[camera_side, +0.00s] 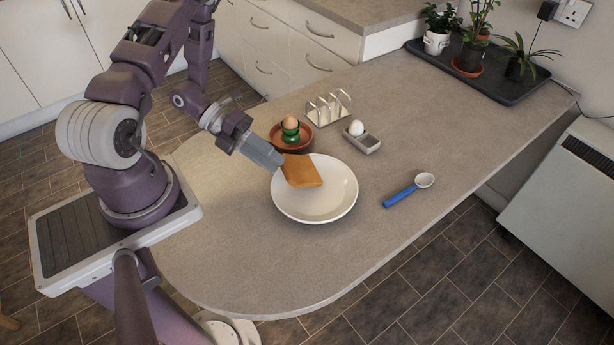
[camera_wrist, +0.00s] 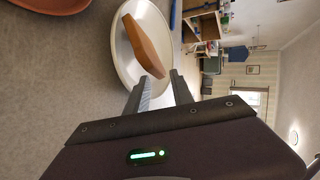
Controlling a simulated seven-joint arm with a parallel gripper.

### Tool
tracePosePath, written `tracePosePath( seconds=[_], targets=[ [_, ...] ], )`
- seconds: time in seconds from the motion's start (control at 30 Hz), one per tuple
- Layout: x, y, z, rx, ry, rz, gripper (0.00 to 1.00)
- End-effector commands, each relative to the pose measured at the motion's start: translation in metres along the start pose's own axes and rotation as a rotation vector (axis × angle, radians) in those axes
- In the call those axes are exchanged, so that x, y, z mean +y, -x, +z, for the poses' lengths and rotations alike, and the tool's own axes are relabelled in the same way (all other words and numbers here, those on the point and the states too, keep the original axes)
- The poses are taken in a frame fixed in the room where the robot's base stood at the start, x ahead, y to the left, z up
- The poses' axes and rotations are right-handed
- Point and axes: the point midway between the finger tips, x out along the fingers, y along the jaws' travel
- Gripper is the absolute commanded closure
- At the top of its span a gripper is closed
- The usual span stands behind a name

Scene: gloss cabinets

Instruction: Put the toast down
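The toast (camera_side: 303,172) is a golden-brown slice, tilted, over the upper left part of a white round plate (camera_side: 325,205). My gripper (camera_side: 279,163) reaches in from the left and is shut on the near end of the toast. In the wrist view the toast (camera_wrist: 146,47) stands out from between my two fingertips (camera_wrist: 160,77), with the plate (camera_wrist: 125,70) beyond it. I cannot tell for sure whether the toast's lower edge touches the plate.
Behind the plate are a terracotta dish (camera_side: 278,140) with an egg in a green cup (camera_side: 290,132), a metal toast rack (camera_side: 328,108) and a grey holder (camera_side: 362,143) with a white egg. A blue-handled scoop (camera_side: 405,191) lies right. The front counter is clear.

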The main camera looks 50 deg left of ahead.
Motion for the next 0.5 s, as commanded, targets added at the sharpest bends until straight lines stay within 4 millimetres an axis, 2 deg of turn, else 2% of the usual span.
tracePosePath(
  seconds=[0.17,0.4,0.5],
  targets=[
    [-0.004,0.004,0.001,-0.001,-0.001,0.0,0.72],
    [-0.043,0.047,0.001,-0.005,-0.005,0.0,0.72],
    [-0.051,0.057,0.001,-0.002,-0.002,0.001,0.72]
  ],
)
